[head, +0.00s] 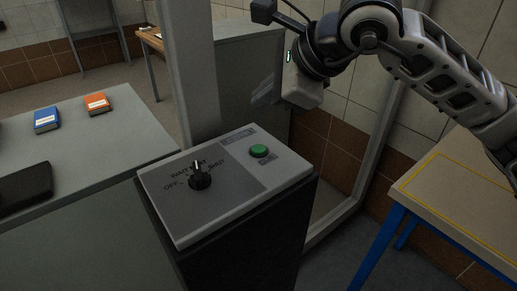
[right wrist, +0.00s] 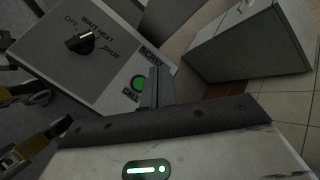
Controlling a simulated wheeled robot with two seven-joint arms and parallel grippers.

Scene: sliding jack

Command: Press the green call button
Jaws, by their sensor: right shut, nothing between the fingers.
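The green call button (head: 259,151) sits on the right part of a sloped grey control panel (head: 215,215), with a small label below it. My right gripper (head: 262,93) is shut and empty, held above and behind the panel, apart from the button in the head view. Its closed fingers (right wrist: 155,88) partly cover the panel edge by the button in the right wrist view. My left gripper is not in view.
A black rotary knob (head: 199,179) with printed labels is left of the button. A desk (head: 100,150) at left holds a blue book (head: 47,119) and an orange book (head: 97,103). A grey post (head: 187,70) rises behind the panel. A yellow-lined table (head: 460,200) stands at right.

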